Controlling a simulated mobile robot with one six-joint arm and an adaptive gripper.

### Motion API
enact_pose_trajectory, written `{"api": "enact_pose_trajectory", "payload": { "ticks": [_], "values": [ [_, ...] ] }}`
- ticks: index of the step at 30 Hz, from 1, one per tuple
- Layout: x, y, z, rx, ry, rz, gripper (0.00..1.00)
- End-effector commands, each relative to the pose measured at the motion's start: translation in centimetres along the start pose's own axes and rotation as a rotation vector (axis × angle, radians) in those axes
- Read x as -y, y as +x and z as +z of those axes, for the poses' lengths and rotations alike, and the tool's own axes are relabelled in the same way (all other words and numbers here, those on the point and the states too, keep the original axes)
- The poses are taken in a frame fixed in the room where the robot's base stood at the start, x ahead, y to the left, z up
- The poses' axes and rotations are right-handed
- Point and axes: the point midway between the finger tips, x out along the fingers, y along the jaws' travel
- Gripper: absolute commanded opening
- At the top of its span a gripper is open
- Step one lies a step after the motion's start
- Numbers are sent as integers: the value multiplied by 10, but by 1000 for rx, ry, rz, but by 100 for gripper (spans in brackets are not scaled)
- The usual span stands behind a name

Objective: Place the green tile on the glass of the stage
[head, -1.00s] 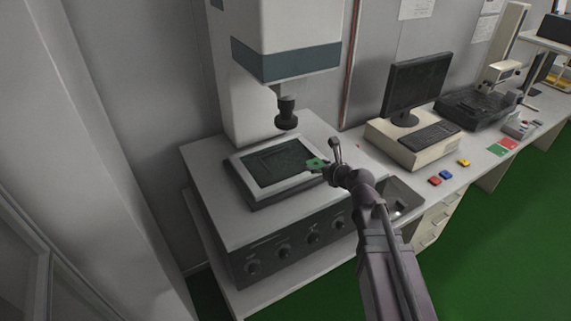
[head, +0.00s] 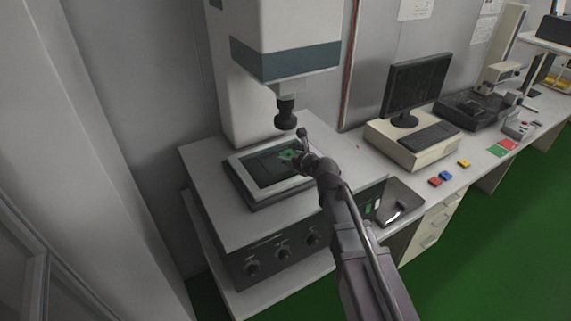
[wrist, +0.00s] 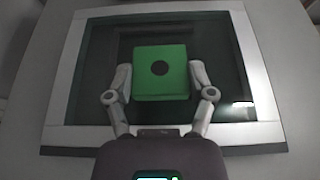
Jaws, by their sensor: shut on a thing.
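The green tile (wrist: 160,84) has a dark round spot in its middle. My gripper (wrist: 160,82) is shut on it, one finger on each side. The tile also shows in the head view (head: 288,155), over the right part of the stage. The stage (head: 239,178) has a light frame around a dark glass plate (head: 262,168). In the wrist view the tile lies within the outline of the glass (wrist: 108,55), inside the frame (wrist: 65,70). I cannot tell whether the tile touches the glass or is a little above it.
The dark lens barrel (head: 286,112) of the measuring machine hangs above the stage, close to my gripper. A grey tray (head: 410,205) sits to the right. Red (head: 435,182), blue (head: 446,175) and yellow (head: 463,163) blocks lie by the keyboard (head: 424,137).

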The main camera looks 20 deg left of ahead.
Motion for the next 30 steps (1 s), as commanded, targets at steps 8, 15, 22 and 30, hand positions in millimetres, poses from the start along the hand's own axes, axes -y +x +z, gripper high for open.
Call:
{"api": "enact_pose_trajectory", "payload": {
  "ticks": [8, 15, 22, 30],
  "values": [
    [-5, 15, -3, 0, -1, -1, 23],
    [-6, 22, -23, 0, -1, 0, 23],
    [-6, 25, -30, 0, -1, 0, 23],
    [-6, 25, -29, 0, -1, 0, 23]
  ]
}}
